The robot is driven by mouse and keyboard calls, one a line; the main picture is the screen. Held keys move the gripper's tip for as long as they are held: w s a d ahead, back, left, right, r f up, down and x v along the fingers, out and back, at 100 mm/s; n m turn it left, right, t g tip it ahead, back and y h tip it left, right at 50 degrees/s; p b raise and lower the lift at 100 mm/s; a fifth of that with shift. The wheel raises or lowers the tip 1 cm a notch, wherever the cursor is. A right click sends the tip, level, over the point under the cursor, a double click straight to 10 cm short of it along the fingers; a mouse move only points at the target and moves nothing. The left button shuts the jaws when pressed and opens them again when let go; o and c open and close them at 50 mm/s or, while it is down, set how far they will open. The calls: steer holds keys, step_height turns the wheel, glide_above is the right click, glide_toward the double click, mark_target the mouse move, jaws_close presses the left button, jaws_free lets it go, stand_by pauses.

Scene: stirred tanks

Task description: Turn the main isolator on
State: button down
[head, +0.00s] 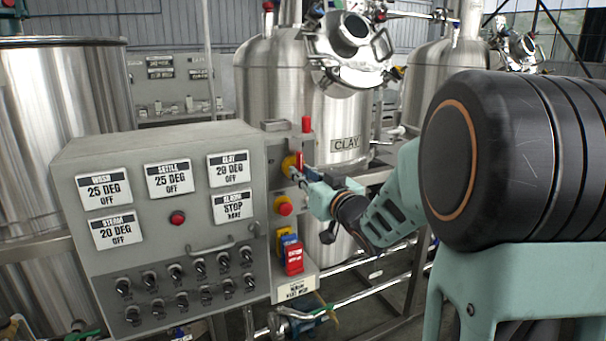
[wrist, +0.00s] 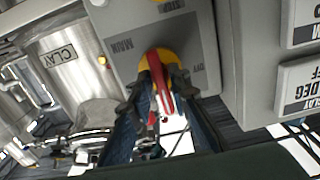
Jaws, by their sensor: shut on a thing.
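The main isolator is a red handle (wrist: 157,68) on a yellow round plate (wrist: 173,58), mounted on a grey panel with labels reading MAIN and OFF. The wrist view shows the lettering upside down. In the head view the handle (head: 299,160) stands roughly upright beside the yellow plate (head: 288,165), on the narrow panel right of the big control box. My gripper (wrist: 157,97) has its dark fingers on both sides of the red handle and is shut on it. In the head view my gripper (head: 304,177) reaches the isolator from the right and hides part of it.
Below the isolator are a red button (head: 285,208) on yellow and a red block (head: 294,260). The grey control box (head: 150,240) with knobs and label plates stands to the left. A steel tank marked CLAY (head: 280,85) stands behind. Pipes run below.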

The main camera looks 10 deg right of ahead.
steer(key=shift+r, duration=0.1)
steer(key=c, duration=2)
jaws_free()
steer(key=v, duration=1.2)
steer(key=shift+a, duration=0.1)
